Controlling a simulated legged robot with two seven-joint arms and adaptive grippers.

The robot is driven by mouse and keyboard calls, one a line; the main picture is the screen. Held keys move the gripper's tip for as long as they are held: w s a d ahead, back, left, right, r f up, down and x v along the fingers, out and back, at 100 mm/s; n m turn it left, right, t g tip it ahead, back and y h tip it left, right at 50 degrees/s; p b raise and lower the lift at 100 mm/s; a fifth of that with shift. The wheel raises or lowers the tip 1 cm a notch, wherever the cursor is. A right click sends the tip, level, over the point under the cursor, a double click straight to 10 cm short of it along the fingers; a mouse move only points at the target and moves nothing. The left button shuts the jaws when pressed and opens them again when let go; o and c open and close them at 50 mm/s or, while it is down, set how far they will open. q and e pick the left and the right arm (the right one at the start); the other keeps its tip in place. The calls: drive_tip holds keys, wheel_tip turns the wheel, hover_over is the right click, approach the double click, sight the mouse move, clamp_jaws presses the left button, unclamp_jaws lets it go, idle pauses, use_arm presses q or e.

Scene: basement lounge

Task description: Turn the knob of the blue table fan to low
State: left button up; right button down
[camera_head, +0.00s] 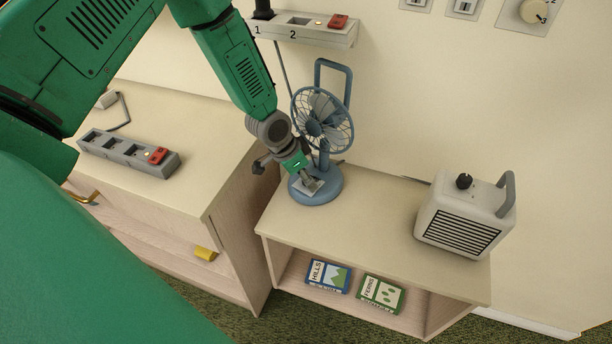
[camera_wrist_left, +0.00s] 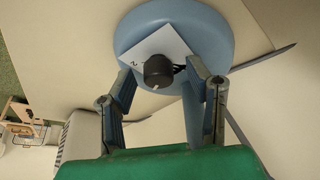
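The blue table fan (camera_head: 323,123) stands upright on the low light-wood table, its round blue base (camera_head: 318,194) towards me. My left gripper (camera_head: 306,178) reaches down over the front of that base. In the left wrist view the base (camera_wrist_left: 205,28) carries a white dial plate (camera_wrist_left: 145,52) with a black knob (camera_wrist_left: 158,70). A pale pointer mark shows on the knob; a "2" shows on the plate, which is partly hidden. My left gripper (camera_wrist_left: 160,78) is open, one finger on each side of the knob, with gaps visible. My right gripper is out of view.
A white heater (camera_head: 465,218) with a black top knob stands at the table's right end. A power strip (camera_head: 128,153) lies on the cabinet at left; another (camera_head: 310,30) is on the wall. Books (camera_head: 328,275) lie on the lower shelf. The tabletop between fan and heater is clear.

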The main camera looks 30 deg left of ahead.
use_arm(q)
drive_tip(key=shift+s+a+r, duration=0.1)
drive_tip(key=shift+a+r, duration=0.05)
drive_tip(key=shift+r, duration=0.3)
drive_tip(key=v, duration=1.1)
drive_tip(key=shift+f, duration=0.1)
drive_tip(key=s+d+f+n+g+y+b, duration=0.1)
drive_tip(key=s+d+f+n, duration=0.1)
drive_tip(key=s+f, duration=0.7)
drive_tip(key=s+d+f+n+g+y+b, duration=0.1)
drive_tip(key=s+d+f+n+g+b, duration=0.1)
drive_tip(key=s+f, duration=0.7)
drive_tip(key=s+d+n, duration=0.1)
drive_tip(key=s+d, duration=0.1)
drive_tip(key=s, duration=0.6)
drive_tip(key=shift+d+y, duration=0.3)
drive_tip(key=shift+d, duration=0.05)
drive_tip(key=shift+a, duration=0.1)
